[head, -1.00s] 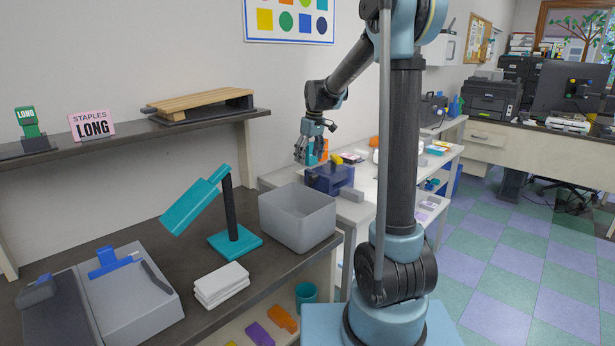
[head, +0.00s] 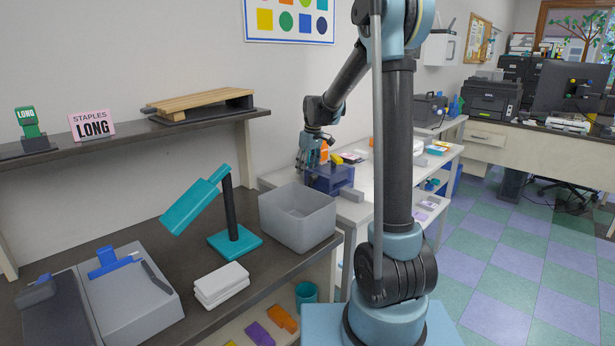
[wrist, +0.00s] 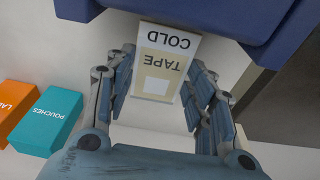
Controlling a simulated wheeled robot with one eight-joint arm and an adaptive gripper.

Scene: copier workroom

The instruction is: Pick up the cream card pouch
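In the wrist view a cream card piece (wrist: 154,86) printed TAPE, with a pale window, shows between my fingers. A white card (wrist: 176,41) printed COLD shows directly beyond it. I take the cream piece to be the card pouch. My gripper (wrist: 158,118) is open, with a finger on each side of the cream piece; I cannot tell whether either finger touches it. In the head view my gripper (head: 309,168) points down at the blue holder (head: 329,183) on the white table. The pouch cannot be made out there.
In the wrist view a teal POUCHES box (wrist: 47,118) and an orange box (wrist: 14,108) stand at the left. In the head view a grey bin (head: 298,220) and a teal stand (head: 235,242) are on the dark bench, nearer than the table.

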